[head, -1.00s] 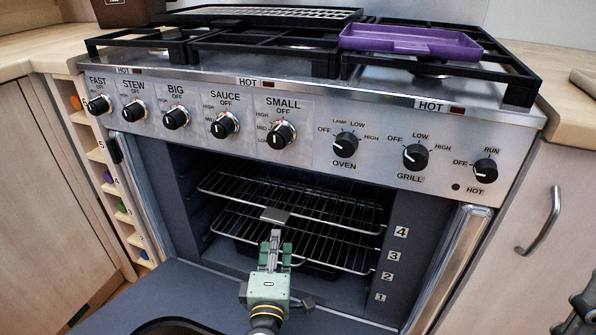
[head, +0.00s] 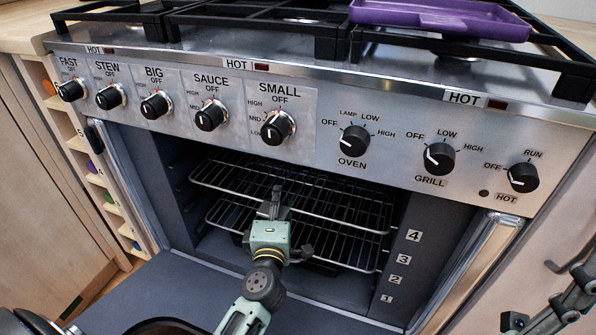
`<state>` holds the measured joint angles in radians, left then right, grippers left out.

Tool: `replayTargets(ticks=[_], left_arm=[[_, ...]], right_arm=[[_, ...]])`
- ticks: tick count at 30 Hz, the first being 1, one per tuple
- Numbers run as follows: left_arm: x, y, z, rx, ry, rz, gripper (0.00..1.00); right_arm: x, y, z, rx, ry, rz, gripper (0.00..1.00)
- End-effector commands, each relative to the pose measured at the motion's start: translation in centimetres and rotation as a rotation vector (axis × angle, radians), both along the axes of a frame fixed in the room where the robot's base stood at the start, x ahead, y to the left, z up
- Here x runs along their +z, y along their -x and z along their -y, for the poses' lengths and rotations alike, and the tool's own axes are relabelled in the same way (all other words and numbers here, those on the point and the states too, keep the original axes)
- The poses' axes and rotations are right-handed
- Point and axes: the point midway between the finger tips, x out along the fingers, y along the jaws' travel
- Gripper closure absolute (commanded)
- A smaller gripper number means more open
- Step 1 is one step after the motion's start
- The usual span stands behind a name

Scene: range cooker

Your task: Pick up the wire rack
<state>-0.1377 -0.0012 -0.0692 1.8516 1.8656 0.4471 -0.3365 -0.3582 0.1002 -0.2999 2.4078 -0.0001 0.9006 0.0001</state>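The upper wire rack (head: 335,207) sits level inside the open oven, on the side supports. A second wire rack (head: 340,248) lies below it. My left gripper (head: 275,197) is in the oven mouth, with its dark fingers over the middle of the upper rack's front edge. The fingers and green gripper body hide that part of the edge, so I cannot tell whether they touch or close on it. Part of my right arm's end (head: 560,305) shows at the lower right, outside the oven; its fingers are not clear.
The lowered oven door (head: 160,285) lies below the opening, with numbered shelf levels on the right wall. Control knobs (head: 354,141) run along the panel above. A purple tray (head: 440,14) rests on the hob grates. A spice rack (head: 97,180) stands at the left.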

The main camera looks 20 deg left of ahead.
Motion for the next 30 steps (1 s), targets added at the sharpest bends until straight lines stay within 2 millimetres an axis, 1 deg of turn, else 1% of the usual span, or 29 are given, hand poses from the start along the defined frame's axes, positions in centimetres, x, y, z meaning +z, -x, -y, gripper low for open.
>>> replayTargets(ticks=[1, 5, 13, 21, 23, 30], left_arm=[[-0.1, -0.8, -0.4, 0.0, -0.002, 0.003, 0.72], [-0.1, -2.0, -0.8, 0.0, 0.0, 0.001, 0.72], [0.0, -2.2, -0.9, 0.0, 0.0, 0.0, 0.72], [0.0, -2.2, -0.9, 0.0, 0.0, 0.0, 0.95], [0.0, -2.2, -0.9, 0.0, 0.0, 0.0, 1.0], [-0.1, -2.2, -0.9, 0.0, 0.0, -0.001, 1.0]], right_arm=[[-0.6, -0.1, 0.0, 0.0, 0.001, -0.002, 1.0], [-1.0, -0.3, -0.1, 0.0, 0.002, -0.007, 1.0], [-1.0, -0.4, -0.2, 0.0, 0.005, -0.004, 1.0], [-0.7, -0.3, -0.1, 0.0, 0.004, 0.005, 1.0], [-0.6, -0.2, -0.1, 0.0, 0.003, 0.007, 1.0], [-0.5, -0.1, 0.0, 0.0, 0.001, 0.011, 1.0]])
